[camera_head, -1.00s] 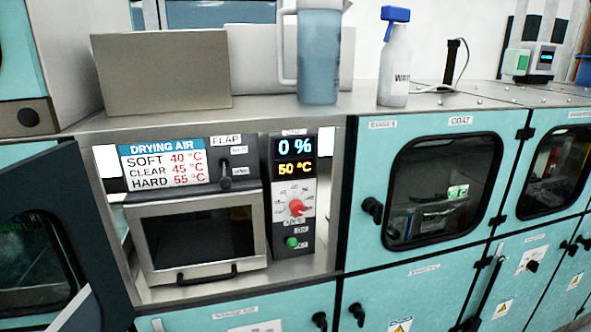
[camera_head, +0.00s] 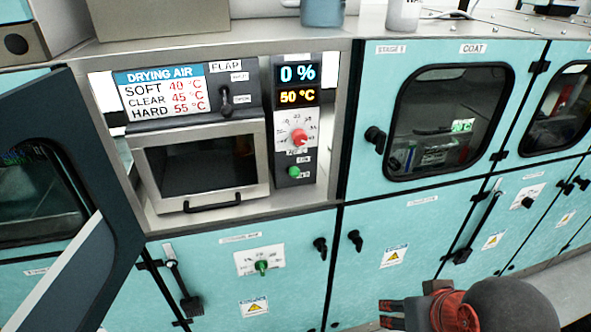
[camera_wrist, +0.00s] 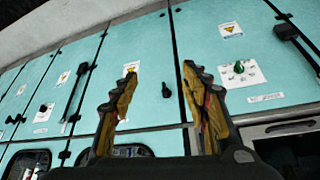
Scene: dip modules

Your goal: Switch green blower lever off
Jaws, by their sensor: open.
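A green lever (camera_head: 262,266) sits on a white dial plate on the lower left cabinet door. It also shows in the wrist view (camera_wrist: 238,67), right of my gripper's fingers, where the picture is turned over. A second green knob (camera_head: 294,172) sits low on the black control panel (camera_head: 296,125), under a red dial. The labels by both are too small to read, so I cannot tell which is the blower lever. My gripper (camera_head: 388,313) is at the bottom right, in front of the lower doors and apart from both. In the wrist view (camera_wrist: 164,95) its fingers are spread and empty.
A dark open door (camera_head: 70,190) stands out at the left. Black door handles stick out, such as one beside the green lever (camera_head: 180,285). A small oven-like box (camera_head: 203,165) sits in the open bay.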

